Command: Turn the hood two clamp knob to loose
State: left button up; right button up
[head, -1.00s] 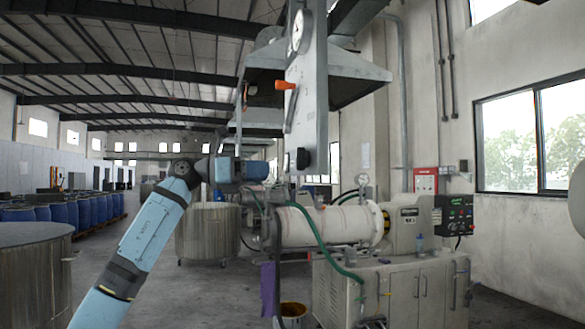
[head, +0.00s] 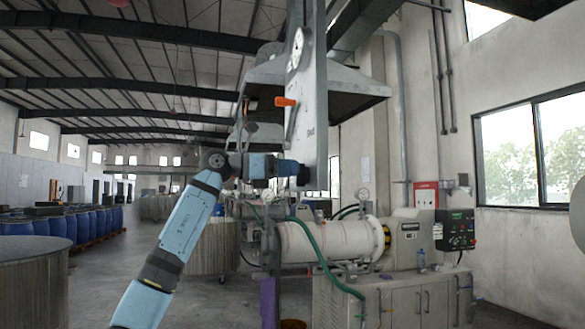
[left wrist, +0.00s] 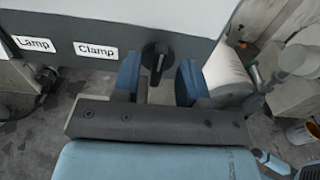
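The clamp knob (left wrist: 157,56) is a black rotary knob on the lower edge of a pale panel, beside a "Clamp" label (left wrist: 95,50) in the left wrist view. My left gripper (left wrist: 160,80) is open, with one blue finger on each side of the knob and gaps showing between them. In the head view my left gripper (head: 296,172) is at the lower end of the grey hood panel (head: 312,110). The knob's dark shape there is hard to separate from the gripper. My right gripper is not in view.
A "Lamp" label (left wrist: 33,44) is left of the clamp label. An orange-handled lever (head: 285,102) and a round gauge (head: 297,48) are higher on the panel. A white mill cylinder (head: 325,240) with a green hose stands below. Blue drums (head: 60,222) line the left.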

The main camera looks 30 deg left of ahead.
pick_arm(q)
jog(key=shift+w+d, duration=0.5)
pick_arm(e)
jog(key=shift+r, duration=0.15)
pick_arm(q)
grip_shut()
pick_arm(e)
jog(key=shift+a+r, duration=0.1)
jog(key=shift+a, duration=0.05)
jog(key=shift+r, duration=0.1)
